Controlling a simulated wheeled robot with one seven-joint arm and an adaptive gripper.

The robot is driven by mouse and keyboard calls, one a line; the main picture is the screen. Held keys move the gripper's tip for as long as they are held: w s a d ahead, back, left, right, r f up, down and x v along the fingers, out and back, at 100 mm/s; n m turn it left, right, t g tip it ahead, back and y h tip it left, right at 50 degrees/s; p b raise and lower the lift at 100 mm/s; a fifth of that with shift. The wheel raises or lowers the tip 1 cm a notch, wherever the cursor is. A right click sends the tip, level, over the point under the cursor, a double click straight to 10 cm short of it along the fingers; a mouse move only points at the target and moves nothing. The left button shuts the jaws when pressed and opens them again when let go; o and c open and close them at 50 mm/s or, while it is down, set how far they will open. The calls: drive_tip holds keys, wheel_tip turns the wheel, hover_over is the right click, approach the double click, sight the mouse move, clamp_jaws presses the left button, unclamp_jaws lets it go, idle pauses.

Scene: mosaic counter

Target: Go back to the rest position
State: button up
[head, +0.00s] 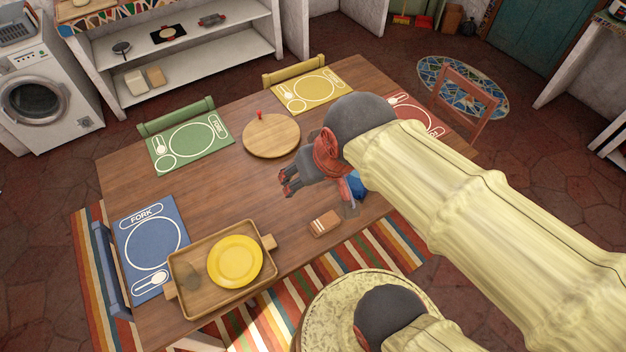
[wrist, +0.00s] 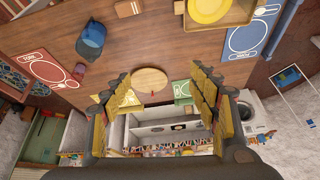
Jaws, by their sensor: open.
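My gripper (head: 287,184) is open and empty, held above the middle of the wooden table (head: 220,205). In the wrist view its two yellow-padded fingers stand wide apart, with nothing between them (wrist: 160,92). My arm reaches in from the right of the head view and hides part of the table's right side. A blue object (head: 355,184) is mostly hidden behind my wrist; it shows more fully in the wrist view (wrist: 91,40). No marker of a rest position is visible.
A wooden tray (head: 190,309) holds a yellow plate (head: 236,261) at the front left. A round board (head: 271,137) lies near the far side, and a small brown box (head: 324,224) near the front edge. Blue, green, yellow and red placemats lie around; the table's centre left is bare.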

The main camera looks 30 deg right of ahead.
drive_tip(key=shift+s+a+r+n, duration=0.2)
drive_tip(key=shift+s+r+n, duration=0.15)
drive_tip(key=shift+s, duration=0.2)
drive_tip(key=shift+s+a+r+n, duration=0.15)
drive_tip(key=shift+s+r+n, duration=0.2)
drive_tip(key=shift+s, duration=0.15)
drive_tip(key=shift+f, duration=0.1)
